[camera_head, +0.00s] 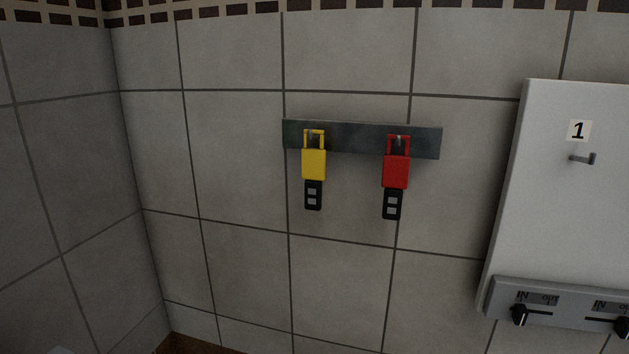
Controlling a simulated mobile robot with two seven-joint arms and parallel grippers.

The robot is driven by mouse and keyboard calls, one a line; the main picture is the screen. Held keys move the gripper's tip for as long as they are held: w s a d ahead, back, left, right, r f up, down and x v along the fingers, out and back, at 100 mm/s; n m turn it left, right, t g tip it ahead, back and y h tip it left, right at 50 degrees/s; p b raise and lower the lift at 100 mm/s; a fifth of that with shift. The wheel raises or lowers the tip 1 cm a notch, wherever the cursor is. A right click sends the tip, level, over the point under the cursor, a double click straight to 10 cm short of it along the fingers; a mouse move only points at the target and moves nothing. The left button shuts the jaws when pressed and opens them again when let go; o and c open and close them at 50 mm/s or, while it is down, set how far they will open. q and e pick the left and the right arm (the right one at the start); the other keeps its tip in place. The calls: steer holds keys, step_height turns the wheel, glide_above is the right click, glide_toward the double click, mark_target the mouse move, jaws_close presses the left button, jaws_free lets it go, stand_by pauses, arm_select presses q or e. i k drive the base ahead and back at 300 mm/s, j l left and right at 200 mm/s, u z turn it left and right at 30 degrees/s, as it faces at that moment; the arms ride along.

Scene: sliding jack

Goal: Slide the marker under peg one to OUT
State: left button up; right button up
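Peg one (584,159) is a small grey hook on a white board at the right, below a label reading 1 (578,130). Under it, a grey strip (571,308) carries a slider with IN at its left end and OUT at its right. The black marker (520,314) sits at the left end, beneath IN. Neither of my grippers is in view.
A dark metal rail (361,140) on the tiled wall holds a yellow padlock (314,165) and a red padlock (396,169), each with a black tag below. A second marker (622,327) is cut off at the right edge. Wall corner at left.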

mark_target(520, 313)
steer(key=z, duration=1.75)
